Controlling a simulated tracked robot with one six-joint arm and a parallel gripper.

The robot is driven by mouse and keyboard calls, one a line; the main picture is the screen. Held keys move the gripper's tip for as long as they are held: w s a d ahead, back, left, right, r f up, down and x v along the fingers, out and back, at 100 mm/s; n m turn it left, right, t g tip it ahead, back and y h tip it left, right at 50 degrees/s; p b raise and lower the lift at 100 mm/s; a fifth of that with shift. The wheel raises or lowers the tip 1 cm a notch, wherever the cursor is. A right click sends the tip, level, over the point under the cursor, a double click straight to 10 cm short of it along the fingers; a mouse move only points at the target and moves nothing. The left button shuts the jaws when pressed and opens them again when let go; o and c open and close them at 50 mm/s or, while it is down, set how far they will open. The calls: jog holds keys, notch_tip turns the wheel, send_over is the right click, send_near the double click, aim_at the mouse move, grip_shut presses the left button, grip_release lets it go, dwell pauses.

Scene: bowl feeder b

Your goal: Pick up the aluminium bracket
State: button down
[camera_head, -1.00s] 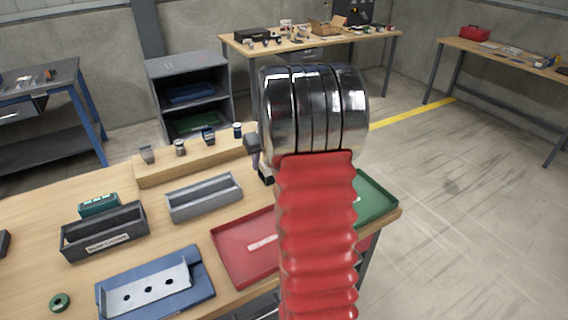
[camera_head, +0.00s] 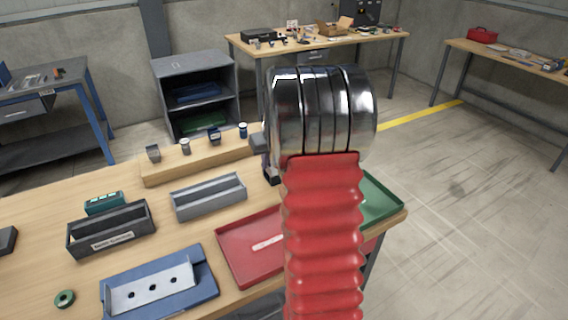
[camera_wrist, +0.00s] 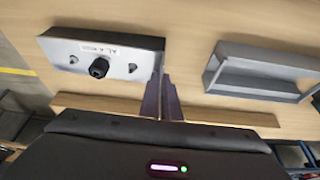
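A light grey metal bracket (camera_head: 152,288) with three holes and a raised flange lies on a blue holder (camera_head: 206,283) at the front of the bench, in the head view. My gripper (camera_wrist: 165,78) shows in the wrist view with its two dark fingers close together and nothing visible between them. In the head view my arm hides most of it. In the wrist view a dark block (camera_wrist: 150,43) left of the fingers carries a bright metal plate (camera_wrist: 118,62) with holes and a black knob (camera_wrist: 98,68). I cannot tell whether the fingers touch it.
A grey tray (camera_head: 208,207), also in the wrist view (camera_wrist: 262,90), a dark labelled box (camera_head: 112,243), a red tray (camera_head: 240,262), a green tray (camera_head: 385,208) and a green ring (camera_head: 64,299) stand on the bench. A wooden rail (camera_head: 200,171) with small parts runs behind.

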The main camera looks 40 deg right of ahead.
jog(key=shift+r, duration=0.1)
notch_tip(320, 180, up, 10)
dwell(0.5)
dwell(0.5)
